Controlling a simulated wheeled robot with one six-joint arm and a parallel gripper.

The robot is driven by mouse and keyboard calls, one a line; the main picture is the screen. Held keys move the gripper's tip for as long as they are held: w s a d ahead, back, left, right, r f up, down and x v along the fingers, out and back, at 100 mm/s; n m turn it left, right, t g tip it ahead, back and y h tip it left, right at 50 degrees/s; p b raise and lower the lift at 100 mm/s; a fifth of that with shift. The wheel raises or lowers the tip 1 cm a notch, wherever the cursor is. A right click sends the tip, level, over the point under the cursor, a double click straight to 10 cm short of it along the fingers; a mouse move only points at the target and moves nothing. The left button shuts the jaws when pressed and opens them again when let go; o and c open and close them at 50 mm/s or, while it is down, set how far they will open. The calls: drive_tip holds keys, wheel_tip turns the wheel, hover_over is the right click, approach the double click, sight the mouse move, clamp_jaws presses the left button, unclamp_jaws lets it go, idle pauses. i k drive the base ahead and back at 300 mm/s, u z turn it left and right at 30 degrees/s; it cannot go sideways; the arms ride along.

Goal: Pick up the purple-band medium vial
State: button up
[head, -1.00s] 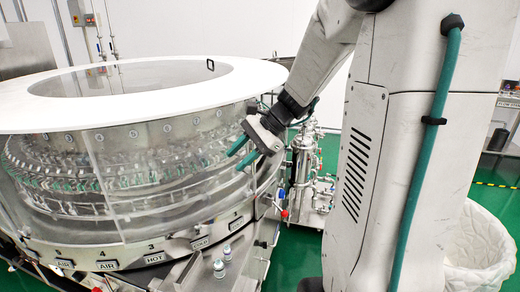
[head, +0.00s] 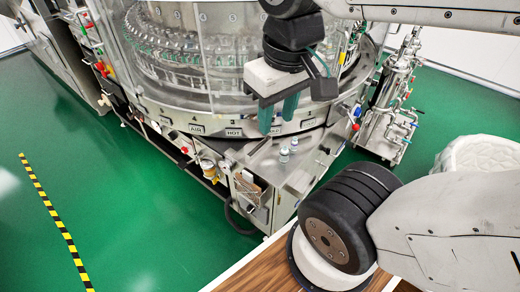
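Two small vials stand upright on the steel ledge at the front of the washer. One vial (head: 284,156) is nearer and the other vial (head: 294,145) is just behind it to the right. Both look pale, and they are too small for me to tell which has the purple band. My gripper (head: 278,115) points down, its two teal fingers apart with nothing between them. In the picture it sits a little above and left of the vials, and it touches neither.
The round washer (head: 200,95) with clear panels fills the back. Its steel ledge (head: 270,176) carries the vials and has bare room around them. Steel piping (head: 392,100) stands to the right, a white bin (head: 478,153) further right. Green floor (head: 130,200) is open at left.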

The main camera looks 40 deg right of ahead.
sight(294, 142)
drive_tip(key=u, duration=1.6)
drive_tip(key=i, duration=1.25)
drive_tip(key=z, duration=2.5)
